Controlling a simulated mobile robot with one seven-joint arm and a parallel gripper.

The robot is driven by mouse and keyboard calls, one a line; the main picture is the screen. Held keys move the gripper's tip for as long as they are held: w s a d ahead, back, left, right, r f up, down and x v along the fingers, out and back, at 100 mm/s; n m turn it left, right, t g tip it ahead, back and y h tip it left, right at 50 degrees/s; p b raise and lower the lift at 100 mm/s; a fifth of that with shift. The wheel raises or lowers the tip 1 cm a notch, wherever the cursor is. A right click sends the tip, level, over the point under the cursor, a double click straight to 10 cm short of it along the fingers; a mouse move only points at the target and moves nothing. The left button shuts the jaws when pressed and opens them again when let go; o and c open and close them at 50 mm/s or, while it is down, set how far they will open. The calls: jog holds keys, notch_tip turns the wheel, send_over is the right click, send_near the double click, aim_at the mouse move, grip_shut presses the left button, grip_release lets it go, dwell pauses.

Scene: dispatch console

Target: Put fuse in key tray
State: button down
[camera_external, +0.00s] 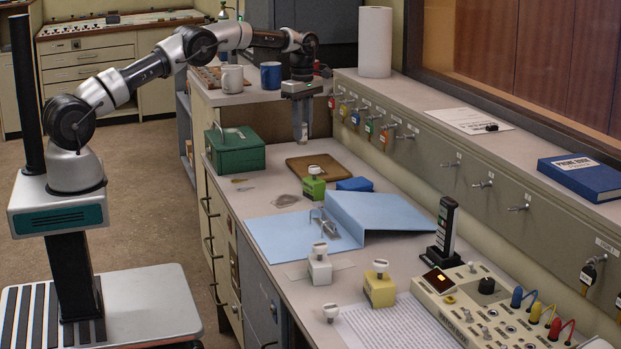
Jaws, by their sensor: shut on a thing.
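My gripper (300,135) points straight down above the counter, near its back end. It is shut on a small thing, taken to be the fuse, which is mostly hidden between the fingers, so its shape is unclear. A shallow brown tray (329,164), likely the key tray, lies on the counter below and slightly right of my gripper. The tray looks empty. My gripper and what it holds are apart from the tray, higher up and farther back in the picture.
A green metal box (236,153) stands left of the tray. A green-based stamp (314,187) and a blue block (354,184) sit in front. A blue folder (378,221) lies nearer. Keys hang along the grey ledge (470,158) at right. Mugs (271,75) stand behind.

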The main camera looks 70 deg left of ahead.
notch_tip(320, 180, down, 7)
jog(key=shift+f+b, duration=0.15)
jog(key=shift+b, duration=0.35)
jog(key=shift+f, duration=0.1)
jog(key=shift+f, duration=0.55)
jog(key=c, duration=1.5)
grip_release()
